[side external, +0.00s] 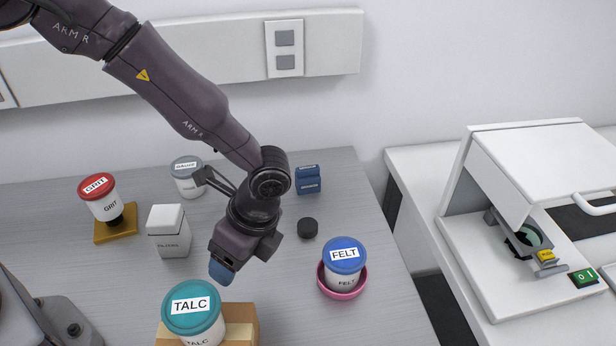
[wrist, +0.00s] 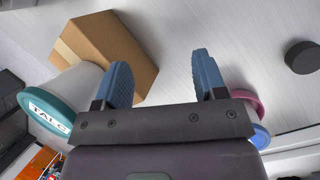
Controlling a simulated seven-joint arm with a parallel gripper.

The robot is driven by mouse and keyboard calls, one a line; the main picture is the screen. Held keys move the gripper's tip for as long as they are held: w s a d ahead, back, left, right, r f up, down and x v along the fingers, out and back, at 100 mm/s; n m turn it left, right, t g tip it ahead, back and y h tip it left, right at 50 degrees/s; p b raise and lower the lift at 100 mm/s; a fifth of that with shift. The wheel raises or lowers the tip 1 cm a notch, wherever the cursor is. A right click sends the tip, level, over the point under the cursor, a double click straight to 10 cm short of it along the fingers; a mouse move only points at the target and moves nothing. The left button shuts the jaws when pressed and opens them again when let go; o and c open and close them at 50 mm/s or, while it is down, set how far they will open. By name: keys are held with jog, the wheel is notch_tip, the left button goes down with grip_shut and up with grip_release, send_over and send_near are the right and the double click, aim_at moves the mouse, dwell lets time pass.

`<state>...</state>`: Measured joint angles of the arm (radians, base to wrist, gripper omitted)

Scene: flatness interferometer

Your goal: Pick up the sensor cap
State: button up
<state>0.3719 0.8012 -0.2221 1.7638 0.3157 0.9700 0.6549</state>
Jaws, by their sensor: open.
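A small black round cap (side external: 308,228), which I take to be the sensor cap, lies flat on the grey table to the right of my gripper. It also shows as a black disc (wrist: 302,57) at the right edge of the wrist view. My gripper (side external: 221,272) hangs above the table, left of the cap and nearer the front, with its blue fingers pointing down. In the wrist view the two blue fingers (wrist: 163,75) are apart with nothing between them. The cap is well clear of the fingers.
A TALC jar (side external: 192,309) by a cardboard box (side external: 246,318) stands close below my gripper. A FELT jar (side external: 345,255) sits in a pink dish (side external: 343,292), right of the cap. A blue box (side external: 308,181) stands behind the cap. The instrument (side external: 480,240) is far right.

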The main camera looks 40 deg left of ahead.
jog(key=d+n+g+h, duration=0.3)
jog(key=n+h, duration=0.4)
jog(key=n, duration=0.1)
jog(key=r+m+t+h, duration=0.1)
jog(key=m+t+h, duration=0.7)
jog(key=m+t, duration=1.95)
send_over(304, 168)
jog(key=s+a, duration=0.2)
jog(key=m+g, duration=0.8)
jog(key=f, duration=0.5)
jog(key=shift+s+f, duration=0.25)
jog(key=shift+f, duration=0.1)
jog(key=shift+w+d+f+m, duration=0.25)
jog(key=shift+w+d+f, duration=0.05)
jog(key=shift+w+d, duration=0.7)
jog(key=shift+w, duration=0.2)
jog(key=c, duration=1)
